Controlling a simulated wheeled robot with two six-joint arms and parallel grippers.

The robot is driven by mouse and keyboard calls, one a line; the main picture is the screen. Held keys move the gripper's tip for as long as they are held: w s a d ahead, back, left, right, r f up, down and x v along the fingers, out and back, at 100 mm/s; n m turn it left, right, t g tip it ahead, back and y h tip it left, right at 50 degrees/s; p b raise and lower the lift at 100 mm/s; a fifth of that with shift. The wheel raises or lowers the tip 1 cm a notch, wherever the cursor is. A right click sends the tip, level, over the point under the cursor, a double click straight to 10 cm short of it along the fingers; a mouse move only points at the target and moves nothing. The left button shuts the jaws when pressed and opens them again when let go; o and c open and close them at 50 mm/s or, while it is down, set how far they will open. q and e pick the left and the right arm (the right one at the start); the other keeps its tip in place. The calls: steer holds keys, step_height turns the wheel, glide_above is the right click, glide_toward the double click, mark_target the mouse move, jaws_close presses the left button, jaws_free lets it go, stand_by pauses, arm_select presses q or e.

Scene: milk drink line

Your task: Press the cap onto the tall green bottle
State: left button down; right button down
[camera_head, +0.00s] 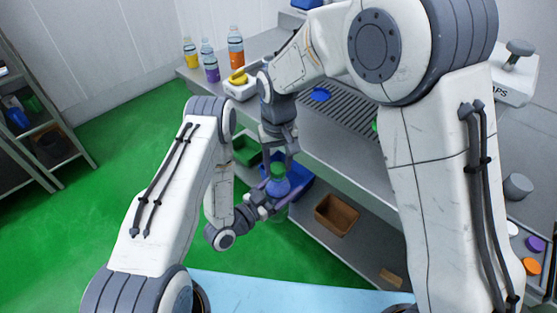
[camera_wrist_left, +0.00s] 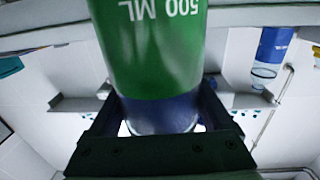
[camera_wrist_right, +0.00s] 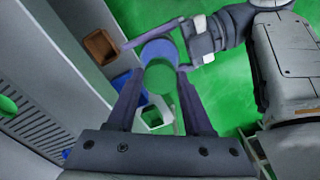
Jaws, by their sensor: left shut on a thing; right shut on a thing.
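The bottle has a green label (camera_wrist_left: 155,60) marked 500 ML and a bluish shoulder (camera_head: 277,188). My left gripper (camera_head: 268,196) is shut on it near the shoulder and holds it upright or nearly so, clear of the bench. The label also shows below the jaws in the head view. A green cap (camera_head: 278,170) sits at the bottle's top, between the jaws of my right gripper (camera_head: 278,160), which reaches down from above. In the right wrist view the cap (camera_wrist_right: 159,77) lies between the fingertips, overlapping the bluish shoulder (camera_wrist_right: 160,49). I cannot tell whether the cap is fully seated.
A blue crate (camera_head: 299,187), a green bin (camera_head: 246,151) and a brown box (camera_head: 337,214) lie below and behind the grippers. Yellow (camera_head: 190,53), purple (camera_head: 210,66) and orange (camera_head: 236,48) bottles stand on the far bench. Loose caps (camera_head: 535,244) lie at right.

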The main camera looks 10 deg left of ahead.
steer(key=shift+f, duration=0.65)
stand_by(0.5)
steer(key=shift+c, duration=1.1)
jaws_free()
step_height(320, 180, up, 12)
steer(key=s+d+f+n, duration=0.1)
steer(key=s+d, duration=0.2)
steer(key=s, duration=0.4)
steer(key=s+d+n, duration=0.1)
steer(key=s+d, duration=0.3)
steer(key=s, duration=0.4)
steer(key=s+d+f+n+y, duration=0.1)
steer(key=s+d, duration=0.2)
steer(key=s, duration=0.4)
steer(key=shift+s+d+f, duration=0.2)
steer(key=shift+d+f, duration=0.1)
steer(key=shift+d, duration=0.1)
